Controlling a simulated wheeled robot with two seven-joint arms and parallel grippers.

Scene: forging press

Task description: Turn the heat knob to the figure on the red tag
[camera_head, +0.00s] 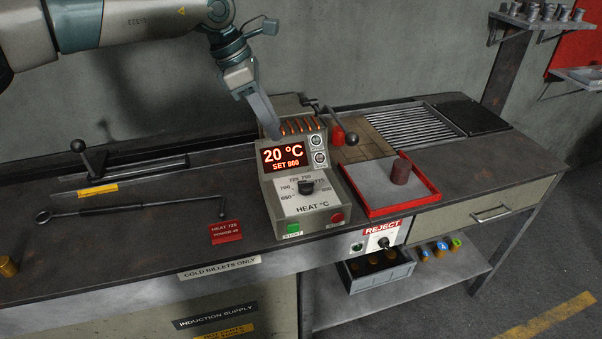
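The heat knob (306,187) is a small dark knob on the sloped face of the grey control box (284,208), above the label HEAT °C. Figures from 650 upward, with 725 and 750 near the top, ring it. I cannot tell where its pointer stands. The box's display (284,157) reads 20 °C, SET 800. The red tag (226,232) lies on the bench left of the box and reads HEAT 725, with a smaller power line under it. My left gripper (270,128) points down above the box's back left, apart from the knob. Its fingers overlap edge-on. My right gripper is out of view.
A green button (294,227) and a red button (337,217) sit below the knob. A red-rimmed tray (431,188) with a brown billet (401,172) stands right of the box. A long tool (140,207) lies at left.

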